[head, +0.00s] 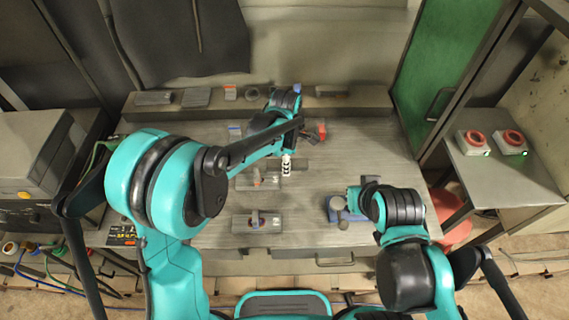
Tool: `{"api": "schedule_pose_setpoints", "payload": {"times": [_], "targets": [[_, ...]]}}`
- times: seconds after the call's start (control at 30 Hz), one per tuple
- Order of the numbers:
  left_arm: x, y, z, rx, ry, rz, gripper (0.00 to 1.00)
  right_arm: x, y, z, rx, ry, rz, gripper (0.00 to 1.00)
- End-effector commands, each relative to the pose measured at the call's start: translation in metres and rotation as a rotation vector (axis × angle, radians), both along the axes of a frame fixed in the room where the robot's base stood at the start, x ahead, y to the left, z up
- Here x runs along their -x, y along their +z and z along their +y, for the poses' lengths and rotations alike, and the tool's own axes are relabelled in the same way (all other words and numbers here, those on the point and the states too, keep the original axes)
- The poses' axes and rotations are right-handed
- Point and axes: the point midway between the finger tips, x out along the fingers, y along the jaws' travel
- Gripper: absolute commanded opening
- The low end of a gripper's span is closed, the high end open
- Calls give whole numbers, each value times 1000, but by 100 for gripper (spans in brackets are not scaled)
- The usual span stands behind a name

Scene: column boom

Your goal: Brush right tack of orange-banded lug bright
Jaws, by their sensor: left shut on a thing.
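A grey plate (270,223) near the front of the bench carries a small upright lug (255,219) with a reddish-orange mark. A second plate (243,183) behind it carries another small lug (257,179) with a reddish tint. I cannot tell for sure which has the orange band, and the tacks are too small to make out. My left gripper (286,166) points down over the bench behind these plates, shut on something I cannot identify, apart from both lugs. My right gripper (351,200) is low at the right, beside a grey-blue round object (336,206); its fingers are unclear.
The bench (210,205) has a raised back ledge (365,101) with small blocks. A red object (320,131) lies behind my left gripper. Two red-buttoned boxes (473,141) (511,141) stand on a side shelf. A grey machine (35,150) stands left.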

Motion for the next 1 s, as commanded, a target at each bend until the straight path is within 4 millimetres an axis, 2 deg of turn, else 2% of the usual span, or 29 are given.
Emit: {"api": "schedule_pose_setpoints", "payload": {"times": [0.57,1.0], "targets": [[0,-4,1,0,0,0,0,0,-4,0,0,0,0,0],[0,-39,13,4,2,0,0,0,-32,0,0,0,0,0]]}}
